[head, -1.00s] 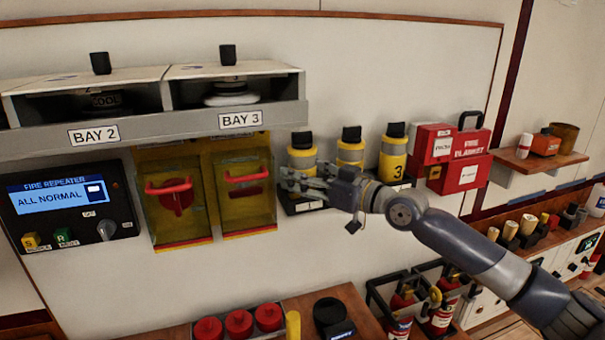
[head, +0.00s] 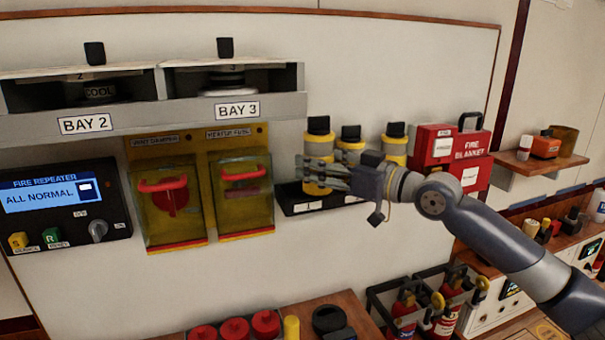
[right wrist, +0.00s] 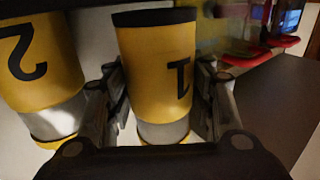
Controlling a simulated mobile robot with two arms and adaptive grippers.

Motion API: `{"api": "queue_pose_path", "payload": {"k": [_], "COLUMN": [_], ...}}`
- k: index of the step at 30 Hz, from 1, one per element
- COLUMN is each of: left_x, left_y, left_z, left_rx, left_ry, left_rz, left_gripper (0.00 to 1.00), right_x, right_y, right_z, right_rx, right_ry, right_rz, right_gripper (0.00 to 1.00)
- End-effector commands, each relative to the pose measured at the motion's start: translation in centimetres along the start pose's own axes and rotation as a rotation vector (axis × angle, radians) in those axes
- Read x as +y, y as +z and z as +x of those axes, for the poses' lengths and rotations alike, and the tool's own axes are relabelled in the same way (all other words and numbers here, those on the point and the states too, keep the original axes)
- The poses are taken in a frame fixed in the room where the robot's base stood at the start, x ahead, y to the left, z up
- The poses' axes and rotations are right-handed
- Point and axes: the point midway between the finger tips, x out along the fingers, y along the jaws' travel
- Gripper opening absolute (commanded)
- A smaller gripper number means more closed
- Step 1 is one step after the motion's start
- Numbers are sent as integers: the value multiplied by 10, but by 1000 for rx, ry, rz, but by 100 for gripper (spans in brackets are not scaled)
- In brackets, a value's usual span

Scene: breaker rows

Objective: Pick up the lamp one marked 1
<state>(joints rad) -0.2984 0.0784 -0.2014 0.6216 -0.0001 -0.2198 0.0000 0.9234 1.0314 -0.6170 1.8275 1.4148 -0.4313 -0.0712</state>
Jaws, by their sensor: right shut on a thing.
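The lamp marked 1 (head: 319,140) is a yellow cylinder with a black top and a grey band. It is the leftmost of the three lamps in the head view. In the right wrist view lamp 1 (right wrist: 160,75) appears upside down between both fingers. My right gripper (head: 312,175) is shut on its body; the fingers hide part of it. Lamp 1 stands higher than its neighbours, above the black rack (head: 295,205). Lamp 2 (right wrist: 40,65) is right beside it. My left gripper is not in view.
Lamp 2's top (head: 350,136) and lamp 3 (head: 395,145) remain close on the right. The fire blanket box (head: 470,172) is beyond them. Clear-covered yellow boxes (head: 243,195) are on the left, and the BAY 3 shelf (head: 270,110) is at upper left.

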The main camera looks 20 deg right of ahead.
Motion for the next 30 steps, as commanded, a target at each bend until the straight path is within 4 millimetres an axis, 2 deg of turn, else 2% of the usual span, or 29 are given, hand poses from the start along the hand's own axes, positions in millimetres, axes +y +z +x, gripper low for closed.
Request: {"api": "queue_pose_path", "payload": {"k": [1,8,18,24,30], "left_x": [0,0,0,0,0], "left_y": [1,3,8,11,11], "left_z": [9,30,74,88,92], "left_rx": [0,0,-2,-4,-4], "left_ry": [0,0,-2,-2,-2], "left_rz": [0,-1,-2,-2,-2], "left_gripper": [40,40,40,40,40], "right_x": [0,1,0,1,0], "right_y": [3,4,6,2,-1], "right_z": [-11,-53,-113,-129,-134], "right_rx": [2,1,-1,1,2], "right_ry": [2,3,3,2,0], "right_rz": [-5,-3,-4,-1,-1], "right_gripper": [9,9,9,9,9]}}
